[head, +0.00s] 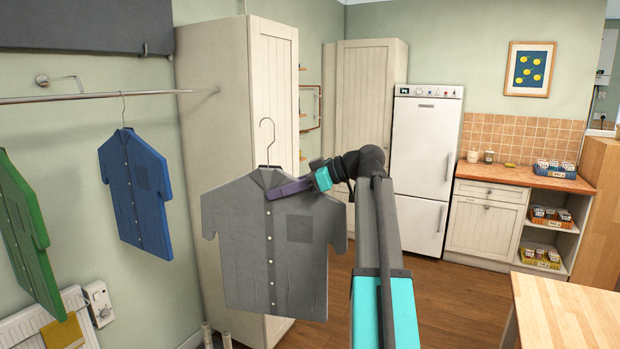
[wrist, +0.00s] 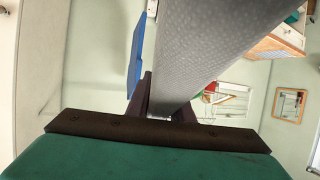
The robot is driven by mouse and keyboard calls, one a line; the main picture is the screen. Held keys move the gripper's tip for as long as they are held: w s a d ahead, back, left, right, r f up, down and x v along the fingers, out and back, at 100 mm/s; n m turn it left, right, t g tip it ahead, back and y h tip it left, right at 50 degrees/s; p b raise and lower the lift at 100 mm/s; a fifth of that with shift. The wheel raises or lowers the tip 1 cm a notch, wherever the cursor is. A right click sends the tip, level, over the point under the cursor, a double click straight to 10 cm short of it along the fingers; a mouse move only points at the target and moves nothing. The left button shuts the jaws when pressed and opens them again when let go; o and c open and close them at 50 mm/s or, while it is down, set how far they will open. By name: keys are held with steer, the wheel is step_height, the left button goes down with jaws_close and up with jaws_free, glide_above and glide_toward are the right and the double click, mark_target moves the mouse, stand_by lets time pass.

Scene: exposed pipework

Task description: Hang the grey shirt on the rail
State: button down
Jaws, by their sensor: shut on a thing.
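The grey shirt (head: 272,250) hangs on a hanger with a metal hook (head: 267,138) in the middle of the head view. My gripper (head: 285,190) is shut on the shirt near its collar, on the right shoulder side. In the wrist view my gripper (wrist: 172,110) has the grey shirt (wrist: 205,55) between its fingers. The rail (head: 80,97) runs along the left wall, to the left of the shirt. The hanger hook is free in the air, apart from the rail and lower than it in the picture.
A blue shirt (head: 136,190) hangs on the rail, and a green shirt (head: 22,235) hangs at the far left. A tall cream cabinet (head: 222,110) stands behind the grey shirt, at the rail's right end. The rail between the blue shirt and the cabinet is bare.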

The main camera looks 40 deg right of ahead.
steer(key=w+a+f+m+t+h, duration=0.1)
steer(key=w+a+f, duration=0.2)
steer(key=a+f, duration=0.6)
steer(key=w+a+f+m+t+h, duration=0.15)
steer(key=w+a+f, duration=0.25)
steer(key=a+f, duration=0.5)
steer(key=w+a+f+m+h, duration=0.25)
steer(key=a+f, duration=0.35)
steer(key=a, duration=0.6)
steer(key=shift+w+d+r+m+t+h, duration=0.25)
steer(key=shift+w+d+r+m+h, duration=0.4)
steer(key=shift+r+m+h, duration=0.35)
steer(key=shift+w+d+r+m+t+h, duration=0.2)
steer(key=shift+w+d+r+m+h, duration=0.55)
steer(key=shift+h, duration=0.35)
steer(key=shift+s+a, duration=0.1)
steer(key=shift+a, duration=0.15)
